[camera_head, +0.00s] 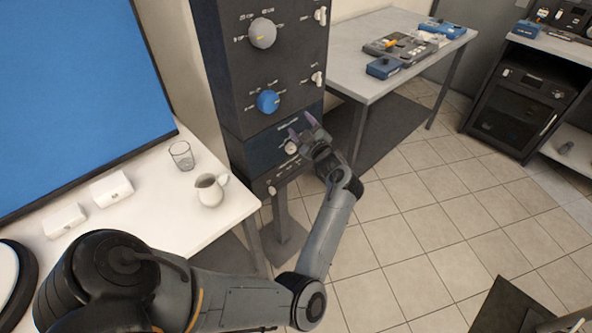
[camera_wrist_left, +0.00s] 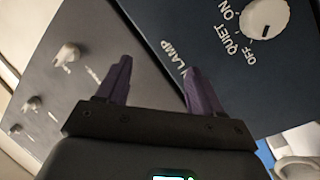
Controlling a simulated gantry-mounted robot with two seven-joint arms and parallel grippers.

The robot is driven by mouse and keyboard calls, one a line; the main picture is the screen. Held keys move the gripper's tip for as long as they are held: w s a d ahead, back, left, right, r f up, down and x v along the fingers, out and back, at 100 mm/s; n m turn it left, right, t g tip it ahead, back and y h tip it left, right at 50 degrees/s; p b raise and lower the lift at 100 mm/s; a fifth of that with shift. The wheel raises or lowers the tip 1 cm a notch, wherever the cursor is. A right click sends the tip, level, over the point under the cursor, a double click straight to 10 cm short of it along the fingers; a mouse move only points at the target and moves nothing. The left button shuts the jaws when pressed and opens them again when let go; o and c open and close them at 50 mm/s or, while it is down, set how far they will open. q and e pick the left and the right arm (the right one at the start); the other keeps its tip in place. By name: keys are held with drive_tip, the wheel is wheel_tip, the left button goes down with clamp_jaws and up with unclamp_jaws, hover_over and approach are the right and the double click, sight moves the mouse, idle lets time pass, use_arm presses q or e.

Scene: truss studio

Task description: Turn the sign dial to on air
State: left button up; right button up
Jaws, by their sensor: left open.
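The sign dial is a small white knob (camera_head: 291,147) on the navy panel (camera_head: 262,151) of the dark column. In the left wrist view the knob (camera_wrist_left: 265,18) sits at the top right, cut by the frame edge, with the words OFF, QUIET and ON beside it. Its short dark mark is at the lower edge in that view, nearest OFF. My left gripper (camera_head: 301,126) is open and empty, its two purple fingers in front of the panel beside the dial. In the left wrist view the fingers (camera_wrist_left: 156,66) are apart from the knob. My right gripper is not in view.
A grey knob (camera_head: 263,33), a blue knob (camera_head: 268,101) and small white switches are above the navy panel. A white table (camera_head: 145,225) with a jug (camera_head: 210,190) and a glass (camera_head: 181,155) stands left. A grey table (camera_head: 350,62) stands behind right.

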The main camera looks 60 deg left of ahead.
sight(293, 150)
use_arm(q)
drive_tip(key=w+d+f+n+g+h+b, duration=0.15)
drive_tip(key=d+f+n+g+b, duration=0.25)
drive_tip(key=d+f+g+b, duration=0.55)
drive_tip(key=s+a+t+b, duration=0.1)
drive_tip(key=a, duration=0.2)
drive_tip(key=s+a+f+t+b, duration=0.1)
drive_tip(key=a+b, duration=0.1)
drive_tip(key=a, duration=0.2)
drive_tip(key=a+f+t+b, duration=0.1)
drive_tip(key=a+b, duration=0.1)
drive_tip(key=a, duration=0.2)
drive_tip(key=shift+s+a+f, duration=0.1)
drive_tip(key=shift+s, duration=0.3)
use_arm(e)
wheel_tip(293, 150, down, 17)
use_arm(q)
drive_tip(key=shift+c, duration=0.5)
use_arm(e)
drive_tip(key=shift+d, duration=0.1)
use_arm(q)
drive_tip(key=c, duration=1)
